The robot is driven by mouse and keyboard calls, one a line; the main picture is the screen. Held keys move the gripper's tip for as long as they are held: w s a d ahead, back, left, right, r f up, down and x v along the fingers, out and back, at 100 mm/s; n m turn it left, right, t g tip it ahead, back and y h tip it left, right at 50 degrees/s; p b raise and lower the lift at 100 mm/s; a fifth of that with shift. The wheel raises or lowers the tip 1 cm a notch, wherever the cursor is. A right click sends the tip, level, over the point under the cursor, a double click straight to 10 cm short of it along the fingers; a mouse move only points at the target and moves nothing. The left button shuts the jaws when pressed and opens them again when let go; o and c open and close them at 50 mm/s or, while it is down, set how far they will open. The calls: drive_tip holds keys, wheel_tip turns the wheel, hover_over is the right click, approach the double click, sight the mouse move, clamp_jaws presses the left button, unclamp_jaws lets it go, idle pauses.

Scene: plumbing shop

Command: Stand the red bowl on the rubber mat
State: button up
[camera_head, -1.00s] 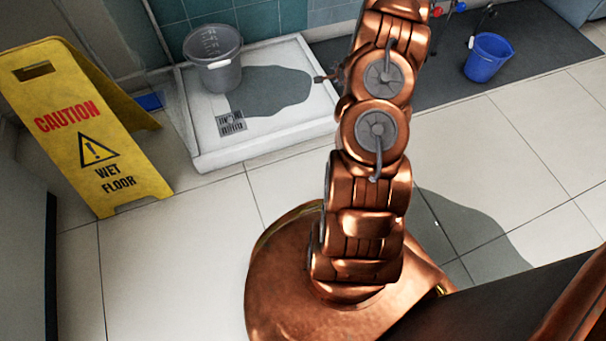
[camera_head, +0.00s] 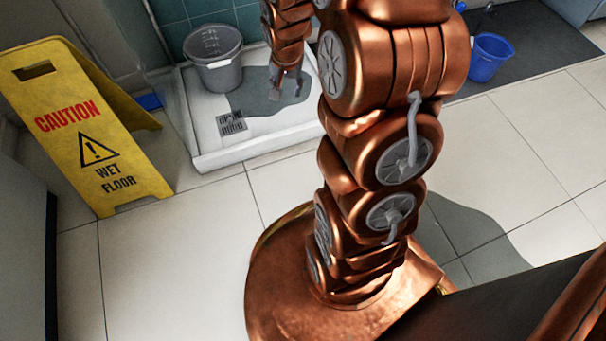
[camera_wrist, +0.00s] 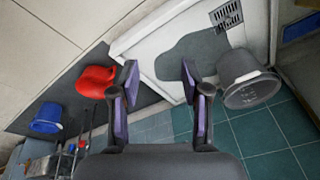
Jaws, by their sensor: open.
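The red bowl (camera_wrist: 96,81) shows in the wrist view, to the left of my left finger. It is on the dark rubber mat (camera_wrist: 68,92), near the white tray's edge; whether it is upright or tilted I cannot tell. In the head view my arm hides the bowl, and the mat (camera_head: 545,45) shows at the upper right. My gripper (camera_head: 286,88) is open and empty above the white tray. Its two spread fingers show in the wrist view (camera_wrist: 158,78), with the tray's dark puddle beyond them.
A blue bucket (camera_head: 489,58) stands on the mat. A grey bucket (camera_head: 213,58) stands in the white shower tray (camera_head: 205,140) with a drain grate. A yellow wet-floor sign (camera_head: 90,130) stands at the left. A dark puddle (camera_head: 465,230) lies on the tiles at right.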

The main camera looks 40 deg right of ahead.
drive_tip(key=s+a+r+n+g, duration=0.1)
drive_tip(key=s+a+r+n, duration=0.2)
drive_tip(key=s, duration=0.6)
drive_tip(key=s+a+r+n+g, duration=0.2)
drive_tip(key=s+a+r+n, duration=0.1)
drive_tip(key=s+a, duration=0.4)
drive_tip(key=s+a+r+n+g+y, duration=0.1)
drive_tip(key=s+a+r+n+g, duration=0.1)
drive_tip(key=s, duration=1)
drive_tip(key=a+r+n, duration=0.1)
drive_tip(key=a+r, duration=0.1)
drive_tip(key=a, duration=0.1)
drive_tip(key=shift+s+a+n, duration=0.2)
drive_tip(key=shift+a+n, duration=0.1)
drive_tip(key=shift+a, duration=0.1)
drive_tip(key=shift+r, duration=0.2)
